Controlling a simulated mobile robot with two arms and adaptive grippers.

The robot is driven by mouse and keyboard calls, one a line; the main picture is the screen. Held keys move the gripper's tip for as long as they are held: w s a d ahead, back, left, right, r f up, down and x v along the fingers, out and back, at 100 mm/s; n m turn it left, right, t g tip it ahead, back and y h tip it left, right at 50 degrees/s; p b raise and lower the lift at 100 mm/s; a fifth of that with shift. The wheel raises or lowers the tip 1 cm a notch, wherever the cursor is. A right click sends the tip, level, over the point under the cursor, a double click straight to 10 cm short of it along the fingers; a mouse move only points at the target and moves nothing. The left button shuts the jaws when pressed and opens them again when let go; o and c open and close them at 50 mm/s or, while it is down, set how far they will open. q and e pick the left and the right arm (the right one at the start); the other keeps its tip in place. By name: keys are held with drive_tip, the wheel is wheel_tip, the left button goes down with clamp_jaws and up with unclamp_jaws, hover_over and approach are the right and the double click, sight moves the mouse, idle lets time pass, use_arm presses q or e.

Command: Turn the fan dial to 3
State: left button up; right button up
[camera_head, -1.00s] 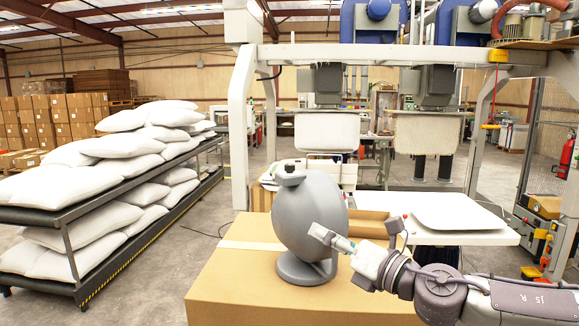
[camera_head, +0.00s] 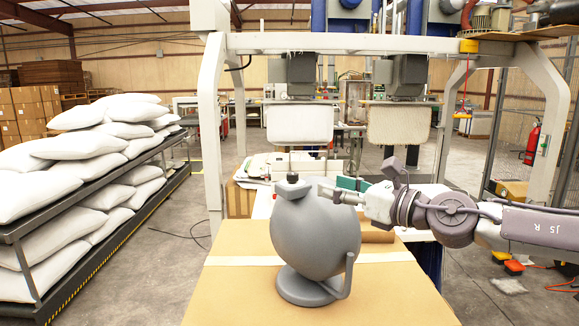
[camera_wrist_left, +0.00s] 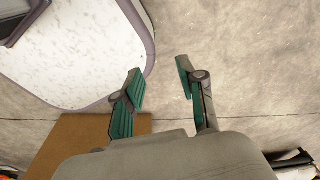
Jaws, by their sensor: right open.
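The grey rounded fan (camera_head: 312,235) stands on its round base on a cardboard box (camera_head: 235,290). Its dial (camera_head: 293,178) is a dark knob on a small housing at the top of the fan; its markings are too small to read. My right gripper (camera_head: 335,190) comes in from the right, with its open fingers close to the fan's upper right side, just right of the dial. Whether it touches the fan cannot be told. My left gripper (camera_wrist_left: 160,90) shows only in the left wrist view, with its green-padded fingers apart and nothing between them.
A rack of white pillows (camera_head: 90,175) stands at the left. A white machine frame (camera_head: 214,130) rises behind the fan. In the left wrist view, a white speckled surface with a dark rim (camera_wrist_left: 80,50) and a cardboard edge (camera_wrist_left: 75,140) lie near the left gripper, above concrete floor.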

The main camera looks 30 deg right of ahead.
sight(297, 174)
drive_tip(key=w+p, duration=0.1)
drive_tip(key=p, duration=0.1)
drive_tip(key=w, duration=0.1)
drive_tip(key=shift+w+a+r+p, duration=0.35)
drive_tip(key=shift+p, duration=0.05)
drive_tip(key=shift+p+x, duration=0.8)
drive_tip(key=shift+x, duration=0.1)
drive_tip(key=p+x, duration=0.3)
drive_tip(key=p, duration=0.1)
drive_tip(key=shift+w+a+f+p, duration=0.15)
drive_tip(key=shift+p, duration=0.2)
drive_tip(key=w+p, duration=0.2)
drive_tip(key=p, duration=0.2)
drive_tip(key=shift+w, duration=0.2)
drive_tip(key=shift+w+a+f+p, duration=0.1)
drive_tip(key=shift+w+a+p, duration=0.1)
drive_tip(key=shift+w+p, duration=0.5)
drive_tip(key=shift+w+a+f, duration=0.1)
drive_tip(key=shift+f, duration=0.05)
use_arm(q)
wheel_tip(297, 174, up, 16)
drive_tip(key=s, duration=0.1)
drive_tip(key=shift+s+f, duration=0.2)
drive_tip(key=shift+f, duration=0.05)
drive_tip(key=shift+d, duration=0.1)
use_arm(e)
clamp_jaws()
